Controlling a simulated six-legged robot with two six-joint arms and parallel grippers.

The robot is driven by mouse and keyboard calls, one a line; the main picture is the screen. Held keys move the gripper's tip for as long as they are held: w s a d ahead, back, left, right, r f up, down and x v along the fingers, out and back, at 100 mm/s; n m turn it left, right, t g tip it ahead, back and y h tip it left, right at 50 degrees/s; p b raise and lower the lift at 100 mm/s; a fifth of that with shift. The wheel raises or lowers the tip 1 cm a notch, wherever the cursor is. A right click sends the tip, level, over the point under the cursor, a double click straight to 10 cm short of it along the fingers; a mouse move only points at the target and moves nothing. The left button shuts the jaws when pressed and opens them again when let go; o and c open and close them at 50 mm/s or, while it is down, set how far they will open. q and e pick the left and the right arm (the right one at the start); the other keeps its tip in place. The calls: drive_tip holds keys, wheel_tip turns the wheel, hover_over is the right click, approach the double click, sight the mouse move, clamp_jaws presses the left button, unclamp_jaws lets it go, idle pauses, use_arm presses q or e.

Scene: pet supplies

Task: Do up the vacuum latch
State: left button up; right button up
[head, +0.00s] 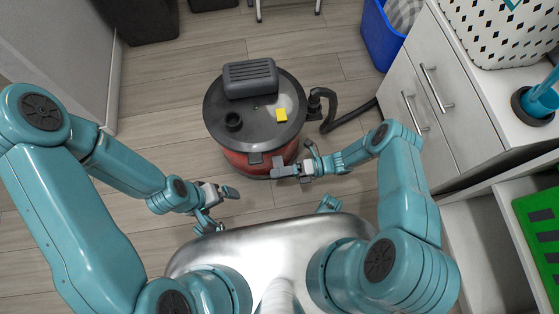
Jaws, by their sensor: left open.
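The vacuum (237,103) is a red canister with a dark grey lid, standing upright on the floor in the upper middle of the head view. A dark latch tab (255,159) shows at the lid's front edge; I cannot tell whether it is fastened. My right gripper (281,170) is at the front right of the canister, just right of the latch. Its fingertips overlap the canister's side in the picture; contact and the gap between its fingers are unclear. My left gripper (222,206) is open and empty, in front and left of the vacuum, apart from it.
A black hose (352,117) runs from the vacuum's right side towards a white drawer cabinet (437,88). A blue bin (380,38) stands beyond the cabinet. A wall is at the left. Wooden floor (165,85) is clear left of the vacuum.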

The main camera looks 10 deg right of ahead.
clamp_jaws()
drive_tip(key=shift+d+r+m+b, duration=0.1)
drive_tip(key=shift+m+b, duration=0.5)
drive_tip(key=shift+b, duration=0.05)
drive_tip(key=shift+s+r+m, duration=0.15)
drive_tip(key=shift+r+m, duration=0.15)
drive_tip(key=shift+m, duration=0.2)
drive_tip(key=shift+r+m+b, duration=0.25)
drive_tip(key=shift+m+b, duration=0.05)
drive_tip(key=shift+o, duration=1.2)
unclamp_jaws()
drive_tip(key=shift+d, duration=0.1)
